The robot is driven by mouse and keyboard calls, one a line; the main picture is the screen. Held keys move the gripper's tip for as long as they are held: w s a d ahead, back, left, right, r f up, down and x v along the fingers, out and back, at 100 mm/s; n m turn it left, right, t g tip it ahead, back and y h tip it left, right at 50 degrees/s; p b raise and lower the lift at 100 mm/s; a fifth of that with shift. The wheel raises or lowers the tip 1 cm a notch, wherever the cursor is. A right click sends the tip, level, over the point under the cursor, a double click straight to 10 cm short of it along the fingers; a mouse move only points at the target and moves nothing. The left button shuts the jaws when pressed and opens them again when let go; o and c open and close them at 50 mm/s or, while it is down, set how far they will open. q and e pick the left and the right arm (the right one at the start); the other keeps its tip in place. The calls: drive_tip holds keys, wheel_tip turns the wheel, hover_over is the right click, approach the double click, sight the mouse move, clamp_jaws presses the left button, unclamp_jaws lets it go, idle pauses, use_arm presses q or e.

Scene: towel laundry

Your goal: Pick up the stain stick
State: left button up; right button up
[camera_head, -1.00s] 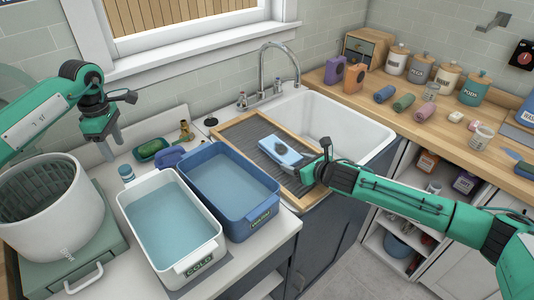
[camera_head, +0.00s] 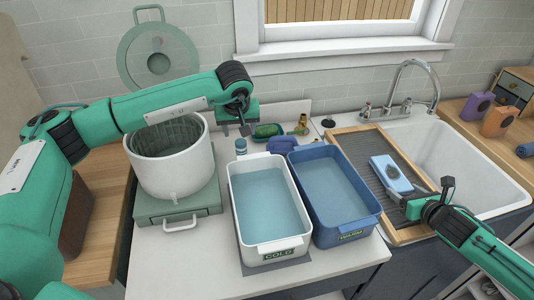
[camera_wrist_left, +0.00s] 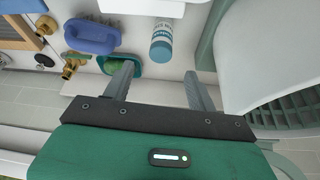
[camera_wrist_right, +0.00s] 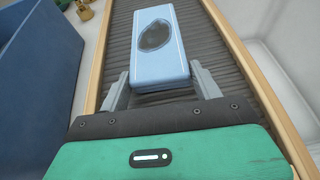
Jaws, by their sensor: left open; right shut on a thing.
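My right gripper (camera_wrist_right: 160,88) is shut on the near end of a light blue folded cloth (camera_wrist_right: 152,40) with a dark stain, lying on the ribbed drainboard (camera_head: 352,152).
A green dish (camera_head: 266,131), a blue brush (camera_head: 282,145) and brass fittings (camera_head: 302,124) sit near the stick. The white tub (camera_head: 234,210) and blue tub (camera_head: 321,228) hold water.

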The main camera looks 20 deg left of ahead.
sight(241, 142)
use_arm(q)
drive_tip(key=shift+m, duration=0.4)
drive_tip(key=x, duration=0.6)
drive_tip(key=shift+w+f, duration=0.1)
drive_tip(key=shift+f, duration=0.3)
drive_tip(key=shift+s+x, duration=0.15)
drive_tip(key=shift+x, duration=1.15)
drive_tip(key=shift+s+x, duration=0.1)
drive_tip(key=shift+x, duration=1.25)
drive_tip(key=shift+s, duration=0.1)
drive_tip(key=c, duration=1.1)
